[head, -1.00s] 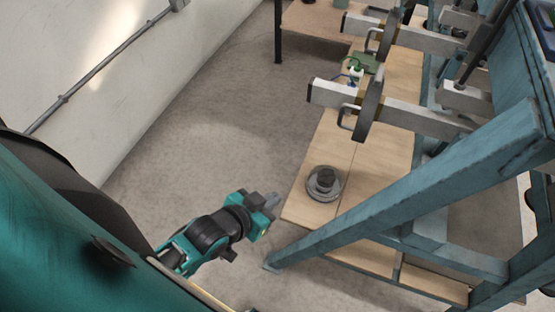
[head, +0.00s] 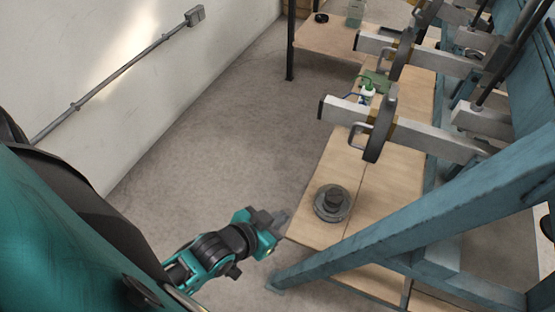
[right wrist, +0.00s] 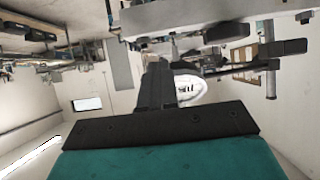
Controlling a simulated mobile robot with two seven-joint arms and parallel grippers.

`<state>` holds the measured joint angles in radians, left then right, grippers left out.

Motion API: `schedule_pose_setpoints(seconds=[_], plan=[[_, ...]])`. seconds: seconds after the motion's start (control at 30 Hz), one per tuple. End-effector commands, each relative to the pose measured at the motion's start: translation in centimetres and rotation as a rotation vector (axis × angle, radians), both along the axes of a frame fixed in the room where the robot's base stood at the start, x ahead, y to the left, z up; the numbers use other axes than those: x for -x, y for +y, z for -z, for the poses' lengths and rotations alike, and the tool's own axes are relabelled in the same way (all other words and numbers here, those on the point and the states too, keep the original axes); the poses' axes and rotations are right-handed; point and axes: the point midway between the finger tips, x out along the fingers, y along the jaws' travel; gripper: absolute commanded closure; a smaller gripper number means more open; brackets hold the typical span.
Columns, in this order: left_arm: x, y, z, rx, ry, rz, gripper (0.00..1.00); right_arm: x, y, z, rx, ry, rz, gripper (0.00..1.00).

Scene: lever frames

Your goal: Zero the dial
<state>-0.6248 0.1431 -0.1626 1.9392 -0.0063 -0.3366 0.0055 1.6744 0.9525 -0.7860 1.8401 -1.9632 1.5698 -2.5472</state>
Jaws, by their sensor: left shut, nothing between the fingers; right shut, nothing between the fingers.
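A white round face with dark marks, which may be the dial (right wrist: 187,91), shows in the right wrist view, partly hidden behind my fingers. Its pointer and reading cannot be made out. My right gripper (right wrist: 156,75) is shut and empty in that view, with its dark fingers in front of the white face; I cannot tell the distance between them. My left gripper (head: 284,217) is shut and empty in the head view, by the near left corner of the wooden shelf. No dial can be made out in the head view.
The wooden shelf (head: 312,228) carries a dark stacked round weight (head: 333,201) and a small green-and-white bottle (head: 368,92). Grey lever beams with round discs (head: 380,130) stick out above it. A blue frame leg (head: 400,230) slants across the right. Bare floor (head: 230,150) lies to the left.

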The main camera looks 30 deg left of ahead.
Motion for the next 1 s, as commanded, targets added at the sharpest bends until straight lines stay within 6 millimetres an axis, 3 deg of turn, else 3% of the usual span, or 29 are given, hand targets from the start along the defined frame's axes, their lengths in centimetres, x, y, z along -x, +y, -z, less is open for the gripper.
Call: schedule_pose_setpoints(seconds=[1.0], plan=[[-0.03,-0.03,-0.68,0.001,-0.003,0.000,1.00,-0.12,0.50,-0.15,-0.002,-0.004,-0.002,1.00]])
